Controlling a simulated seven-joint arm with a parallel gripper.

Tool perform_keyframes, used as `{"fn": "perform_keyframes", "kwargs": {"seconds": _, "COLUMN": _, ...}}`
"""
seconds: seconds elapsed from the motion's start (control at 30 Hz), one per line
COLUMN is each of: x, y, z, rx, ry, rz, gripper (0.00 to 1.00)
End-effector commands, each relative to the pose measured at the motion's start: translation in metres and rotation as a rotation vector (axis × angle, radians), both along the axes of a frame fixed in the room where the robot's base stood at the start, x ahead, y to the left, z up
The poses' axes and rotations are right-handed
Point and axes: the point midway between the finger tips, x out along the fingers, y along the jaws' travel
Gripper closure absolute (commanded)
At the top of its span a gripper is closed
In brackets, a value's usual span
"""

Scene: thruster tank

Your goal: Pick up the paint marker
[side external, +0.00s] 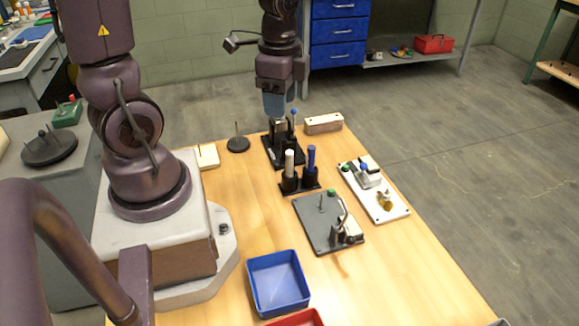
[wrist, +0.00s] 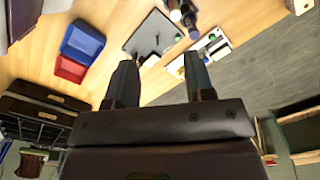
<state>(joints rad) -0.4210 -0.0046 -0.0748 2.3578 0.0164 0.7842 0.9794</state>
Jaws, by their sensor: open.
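Two upright marker-like sticks stand in a small black holder (side external: 299,186) near the middle of the table: a white one (side external: 289,160) and a blue one (side external: 311,158). I cannot tell for sure which is the paint marker. In the wrist view the white stick (wrist: 175,13) and the blue stick (wrist: 193,28) show at the top edge, beyond the fingertips. My gripper (side external: 274,112) is open and points down above the black fixture behind the holder, apart from both sticks. In the wrist view nothing shows between its fingers (wrist: 160,60).
A black fixture (side external: 270,153) with a blue-knobbed lever stands under my gripper. A grey plate (side external: 315,225) and a white plate (side external: 393,206) carry clamps. A blue tray (side external: 277,283) and a red tray (side external: 297,319) sit at the front. Bare table lies along the right front.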

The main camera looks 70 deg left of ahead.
Motion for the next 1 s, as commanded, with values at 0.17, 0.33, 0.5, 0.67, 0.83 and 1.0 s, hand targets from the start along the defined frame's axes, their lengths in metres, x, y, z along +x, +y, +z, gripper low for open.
{"fn": "perform_keyframes", "kwargs": {"seconds": 0.17, "x": 0.009, "y": 0.015, "z": -0.03, "rx": -0.04, "ry": 0.044, "rz": -0.473, "gripper": 0.51}}
{"fn": "perform_keyframes", "kwargs": {"seconds": 0.33, "x": 0.02, "y": 0.019, "z": -0.034, "rx": -0.029, "ry": 0.019, "rz": -0.893, "gripper": 0.51}}
{"fn": "perform_keyframes", "kwargs": {"seconds": 0.5, "x": 0.024, "y": 0.02, "z": -0.033, "rx": -0.011, "ry": 0.006, "rz": -1.129, "gripper": 0.51}}
{"fn": "perform_keyframes", "kwargs": {"seconds": 0.67, "x": 0.024, "y": 0.02, "z": -0.044, "rx": -0.014, "ry": 0.008, "rz": -1.19, "gripper": 0.51}}
{"fn": "perform_keyframes", "kwargs": {"seconds": 0.83, "x": 0.023, "y": 0.019, "z": -0.077, "rx": -0.019, "ry": 0.012, "rz": -1.192, "gripper": 0.51}}
{"fn": "perform_keyframes", "kwargs": {"seconds": 1.0, "x": 0.024, "y": 0.019, "z": -0.102, "rx": -0.015, "ry": 0.009, "rz": -1.19, "gripper": 0.51}}
